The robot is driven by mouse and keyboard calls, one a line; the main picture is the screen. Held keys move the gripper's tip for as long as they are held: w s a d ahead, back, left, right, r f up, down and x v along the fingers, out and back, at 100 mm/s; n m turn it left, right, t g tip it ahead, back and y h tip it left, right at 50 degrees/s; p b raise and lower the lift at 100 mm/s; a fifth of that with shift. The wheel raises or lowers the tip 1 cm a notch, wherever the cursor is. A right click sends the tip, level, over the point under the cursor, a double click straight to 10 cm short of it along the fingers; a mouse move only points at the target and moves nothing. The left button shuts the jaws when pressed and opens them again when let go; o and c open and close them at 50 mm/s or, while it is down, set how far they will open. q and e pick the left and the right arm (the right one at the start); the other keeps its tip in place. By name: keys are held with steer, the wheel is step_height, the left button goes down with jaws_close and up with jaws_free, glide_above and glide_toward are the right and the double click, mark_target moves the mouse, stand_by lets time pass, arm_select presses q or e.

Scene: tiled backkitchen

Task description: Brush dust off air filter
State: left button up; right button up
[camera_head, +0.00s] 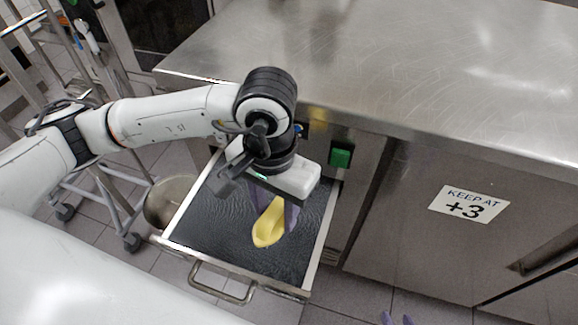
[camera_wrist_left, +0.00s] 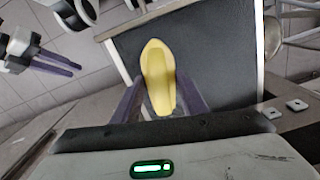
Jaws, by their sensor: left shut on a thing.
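The air filter (camera_head: 212,222) is a black textured panel in a pale frame with a metal handle at its front, pulled out below the counter. It also shows in the left wrist view (camera_wrist_left: 222,55). My left gripper (camera_head: 273,208) points down over it, its purple fingers shut on a yellow brush (camera_head: 268,232), which also shows in the left wrist view (camera_wrist_left: 157,68). I cannot tell whether the brush touches the panel; its bristles are hidden and no dust is distinguishable. My right gripper (camera_head: 397,319) shows only its purple fingertips, apart and empty, near the bottom edge.
A steel counter (camera_head: 400,70) runs above the panel, its top clear. A round metal bin (camera_head: 170,203) and a wheeled rack (camera_head: 100,190) stand left of the panel.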

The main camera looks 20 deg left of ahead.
arm_select(q)
steer(key=shift+r+p, duration=0.4)
steer(key=shift+r, duration=0.85)
